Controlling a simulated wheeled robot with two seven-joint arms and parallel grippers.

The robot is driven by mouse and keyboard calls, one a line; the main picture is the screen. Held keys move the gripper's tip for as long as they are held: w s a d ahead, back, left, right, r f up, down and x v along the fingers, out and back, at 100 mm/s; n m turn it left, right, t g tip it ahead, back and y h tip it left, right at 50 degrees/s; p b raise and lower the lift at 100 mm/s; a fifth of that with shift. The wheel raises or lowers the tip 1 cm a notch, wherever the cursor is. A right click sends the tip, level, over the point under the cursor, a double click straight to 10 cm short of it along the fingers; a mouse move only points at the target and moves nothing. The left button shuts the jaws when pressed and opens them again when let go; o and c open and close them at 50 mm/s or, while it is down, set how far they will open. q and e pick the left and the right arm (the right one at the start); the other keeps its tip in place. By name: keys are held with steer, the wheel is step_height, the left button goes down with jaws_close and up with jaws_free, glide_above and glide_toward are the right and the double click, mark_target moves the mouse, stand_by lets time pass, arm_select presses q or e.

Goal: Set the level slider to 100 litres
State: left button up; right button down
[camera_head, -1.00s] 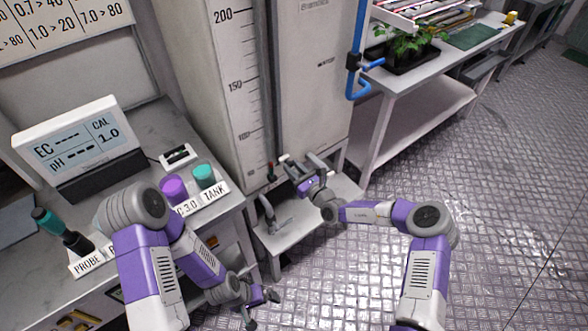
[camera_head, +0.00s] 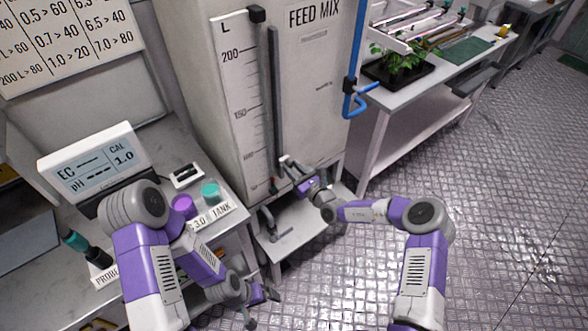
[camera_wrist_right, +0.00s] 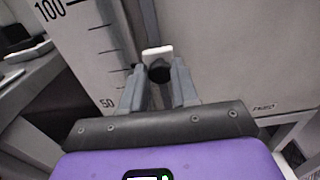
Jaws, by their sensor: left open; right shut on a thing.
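The tall tank (camera_head: 318,75) carries a litre scale (camera_head: 237,85) marked 200, 150, 100 and 50, with a dark vertical slot (camera_head: 276,95) to its right. My right gripper (camera_head: 287,163) is at the lower part of this slot. In the right wrist view, my right gripper (camera_wrist_right: 158,88) is shut on the slider's dark knob (camera_wrist_right: 159,71), which has a white block (camera_wrist_right: 157,53) behind it. The knob appears to sit between the 50 and 100 marks; the exact reading is unclear. My left gripper (camera_head: 262,300) is open and empty, low beside the bench.
A bench (camera_head: 140,150) at left holds a meter (camera_head: 95,160) and purple and teal caps. A low white stand (camera_head: 300,230) is below my right gripper. A blue pipe (camera_head: 353,60) runs down the tank's right side. A plant table (camera_head: 420,90) stands behind.

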step_height(320, 180, up, 9)
steer(key=p, duration=0.7)
steer(key=shift+f, duration=0.1)
steer(key=c, duration=0.9)
jaws_free()
steer(key=p+v, duration=0.1)
steer(key=v, duration=0.6)
steer(key=shift+s+d, duration=0.2)
steer(key=shift+s, duration=0.05)
